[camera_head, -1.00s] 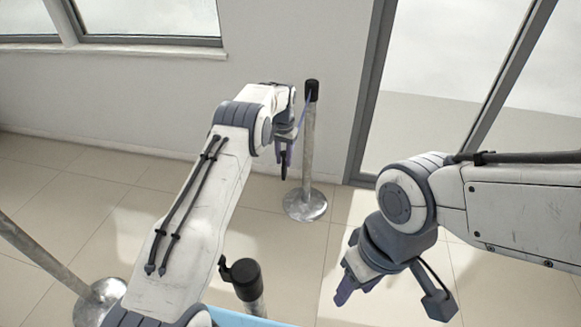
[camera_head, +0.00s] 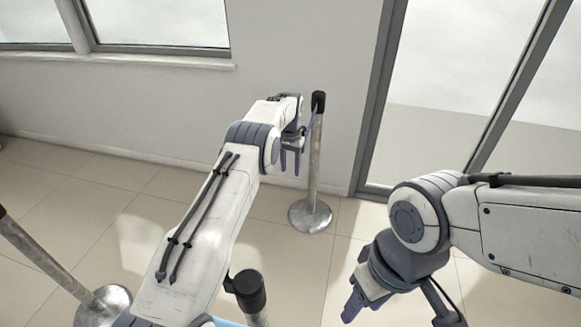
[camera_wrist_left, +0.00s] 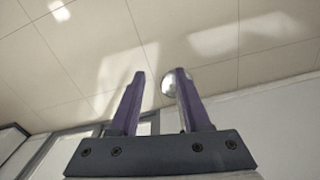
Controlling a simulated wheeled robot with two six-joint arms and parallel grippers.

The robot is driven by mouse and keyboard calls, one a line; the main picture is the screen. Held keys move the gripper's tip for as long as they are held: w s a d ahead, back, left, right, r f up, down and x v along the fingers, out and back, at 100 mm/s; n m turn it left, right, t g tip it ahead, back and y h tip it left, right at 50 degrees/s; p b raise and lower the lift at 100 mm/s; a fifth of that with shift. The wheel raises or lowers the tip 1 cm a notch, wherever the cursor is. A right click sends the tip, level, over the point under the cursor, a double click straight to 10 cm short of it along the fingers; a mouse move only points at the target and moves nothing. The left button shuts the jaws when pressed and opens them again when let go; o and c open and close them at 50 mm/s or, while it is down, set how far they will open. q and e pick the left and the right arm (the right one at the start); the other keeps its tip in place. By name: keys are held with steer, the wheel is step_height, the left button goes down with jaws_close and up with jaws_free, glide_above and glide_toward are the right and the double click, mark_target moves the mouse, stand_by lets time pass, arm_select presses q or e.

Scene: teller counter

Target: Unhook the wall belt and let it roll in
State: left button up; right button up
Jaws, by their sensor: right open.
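A stanchion post (camera_head: 315,165) with a black head (camera_head: 318,102) and a round metal base stands near the wall. A thin purple-blue strip (camera_head: 309,121), perhaps belt, shows just left of its head; I cannot tell what it joins. My left gripper (camera_head: 291,172) is just left of this post, fingers down and apart. In the left wrist view its fingers (camera_wrist_left: 158,75) are open with nothing between them; a round metal base (camera_wrist_left: 170,84) shows partly behind one finger. My right gripper (camera_head: 350,308) is open at the lower right, away from the post. No belt stretched to the wall is visible.
A nearer post (camera_head: 250,292) with a black head stands at the bottom, partly hidden by my left arm. Another post (camera_head: 45,262) leans across the lower left in view. The wall (camera_head: 200,95) and a glass door frame (camera_head: 378,100) are behind. Tiled floor between is clear.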

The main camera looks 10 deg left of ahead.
arm_select(q)
step_height(320, 180, up, 10)
steer(key=shift+r+b, duration=0.2)
steer(key=shift+b, duration=0.1)
steer(key=shift+r, duration=0.1)
stand_by(0.3)
